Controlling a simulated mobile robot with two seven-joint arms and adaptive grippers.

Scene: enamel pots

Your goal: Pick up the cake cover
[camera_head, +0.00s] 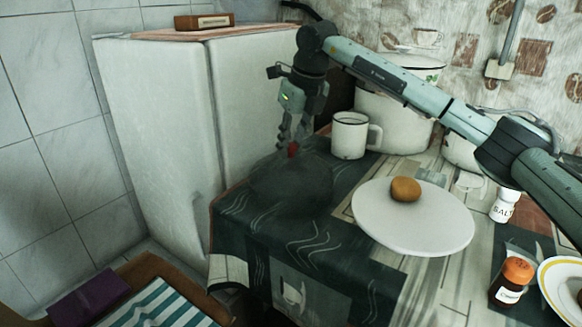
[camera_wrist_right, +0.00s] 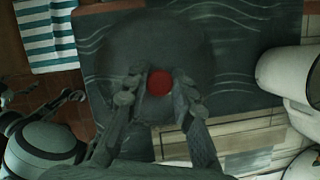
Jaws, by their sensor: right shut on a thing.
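The cake cover (camera_head: 290,187) is a dark, see-through dome with a red knob on top. It is at the left end of the table, over the dark cloth; I cannot tell whether its rim touches the cloth. In the right wrist view the cover (camera_wrist_right: 113,47) is a dark round shape behind the fingers. My right gripper (camera_head: 292,146) comes from above and is shut on the red knob (camera_wrist_right: 159,82), one finger on each side. My left gripper (camera_wrist_right: 42,98) shows at the left edge of the right wrist view, fingers apart and empty; it is out of the head view.
A white plate (camera_head: 385,230) with a brown bun (camera_head: 405,189) lies right of the cover. A white mug (camera_head: 349,136) and large enamel pot (camera_head: 395,112) stand behind. A white fridge (camera_head: 160,130) is at left, a chair with striped cloth (camera_head: 160,306) in front.

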